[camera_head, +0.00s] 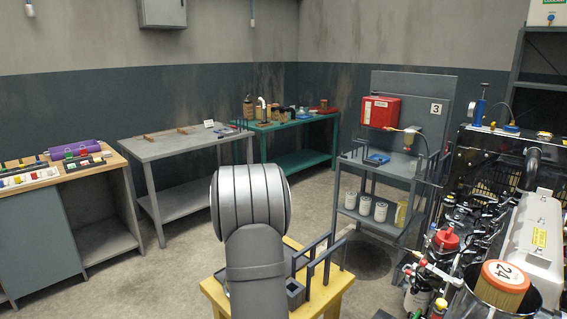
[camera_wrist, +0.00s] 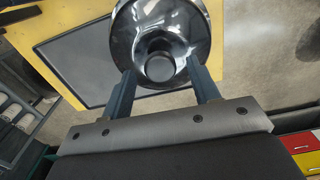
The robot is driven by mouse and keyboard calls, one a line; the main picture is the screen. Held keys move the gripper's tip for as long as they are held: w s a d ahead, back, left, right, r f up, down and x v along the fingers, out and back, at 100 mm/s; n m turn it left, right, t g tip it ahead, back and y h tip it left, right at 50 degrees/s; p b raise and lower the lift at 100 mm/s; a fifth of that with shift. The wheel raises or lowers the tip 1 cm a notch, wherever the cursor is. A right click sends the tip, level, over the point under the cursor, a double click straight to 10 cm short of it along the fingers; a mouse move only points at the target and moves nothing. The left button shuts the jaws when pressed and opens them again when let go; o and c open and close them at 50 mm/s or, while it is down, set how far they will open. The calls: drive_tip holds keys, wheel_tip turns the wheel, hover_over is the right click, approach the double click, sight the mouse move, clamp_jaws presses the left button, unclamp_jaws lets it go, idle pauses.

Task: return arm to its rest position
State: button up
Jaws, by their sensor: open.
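My gripper (camera_wrist: 163,72) shows in the wrist view with two dark fingers spread apart. A shiny round metal piece (camera_wrist: 190,22) with a dark round centre lies in line with the fingertips. I cannot tell whether the fingers touch it or how far below them it is. In the head view, my grey arm stands in the front middle, with a large rounded joint on top. It hides part of the yellow stand (camera_head: 338,302), and I cannot make out my fingertips there.
The yellow stand has dark upright posts (camera_head: 328,256) and a dark panel (camera_wrist: 75,62). A diesel engine (camera_head: 530,235) and an orange filter marked 24 (camera_head: 505,277) are close at right. A grey cart (camera_head: 352,215), a grey table (camera_head: 165,150) and a green bench (camera_head: 305,160) stand behind.

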wheel_tip(320, 180, up, 9)
drive_tip(key=s+d+r, duration=0.1)
drive_tip(key=d+r, duration=0.3)
drive_tip(key=d, duration=0.6)
drive_tip(key=s+d+r+n, duration=0.15)
drive_tip(key=d+r, duration=0.25)
drive_tip(key=d, duration=0.6)
drive_tip(key=s+d+r, duration=0.1)
drive_tip(key=d+r, duration=0.3)
drive_tip(key=d, duration=0.7)
drive_tip(key=s+d+r, duration=0.4)
drive_tip(key=s+d, duration=0.8)
drive_tip(key=s+d+r+m, duration=0.1)
drive_tip(key=s+d+r, duration=0.4)
drive_tip(key=s+d, duration=0.8)
drive_tip(key=shift+r, duration=0.15)
drive_tip(key=shift+s, duration=0.1)
